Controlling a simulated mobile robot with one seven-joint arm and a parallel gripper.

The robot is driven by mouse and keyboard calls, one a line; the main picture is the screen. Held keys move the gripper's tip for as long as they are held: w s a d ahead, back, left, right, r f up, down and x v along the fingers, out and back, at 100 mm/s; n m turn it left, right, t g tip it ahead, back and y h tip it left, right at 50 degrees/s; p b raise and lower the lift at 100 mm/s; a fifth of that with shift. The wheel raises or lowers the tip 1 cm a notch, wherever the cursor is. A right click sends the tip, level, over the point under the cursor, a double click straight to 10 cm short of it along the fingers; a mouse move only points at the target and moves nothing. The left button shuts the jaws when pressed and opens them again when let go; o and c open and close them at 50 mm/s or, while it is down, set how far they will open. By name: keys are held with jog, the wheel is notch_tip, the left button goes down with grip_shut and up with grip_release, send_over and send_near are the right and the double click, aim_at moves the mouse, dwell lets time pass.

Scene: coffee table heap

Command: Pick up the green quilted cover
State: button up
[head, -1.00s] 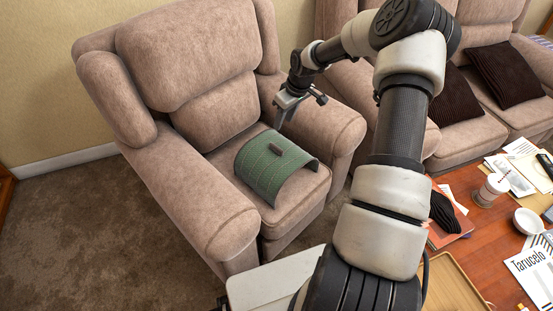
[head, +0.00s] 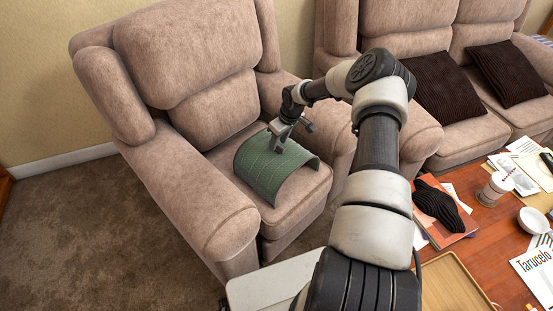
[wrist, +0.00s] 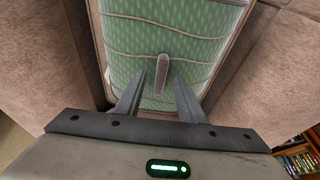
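The green quilted cover (head: 264,175) lies arched like a half-barrel on the armchair seat. It fills the top middle of the wrist view (wrist: 200,45), with pale stitching and cross seams. A small grey-brown bar (wrist: 162,72) stands out on the cover. My gripper (head: 279,147) is over the cover's upper back part, pointing down. In the wrist view my gripper (wrist: 159,80) is open, one finger on each side of the bar. A gap shows between the fingers and the bar. In the head view the bar is hidden by my gripper.
The brown armchair (head: 230,225) has raised armrests on both sides of the seat. A sofa (head: 440,140) with dark cushions stands to the right. The wooden coffee table (head: 487,240) at lower right is cluttered with papers, a jar, a bowl and a tray.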

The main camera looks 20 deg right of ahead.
jog(key=shift+w+a+f, duration=0.1)
jog(key=shift+w+f, duration=0.15)
jog(key=shift+f, duration=0.35)
grip_shut()
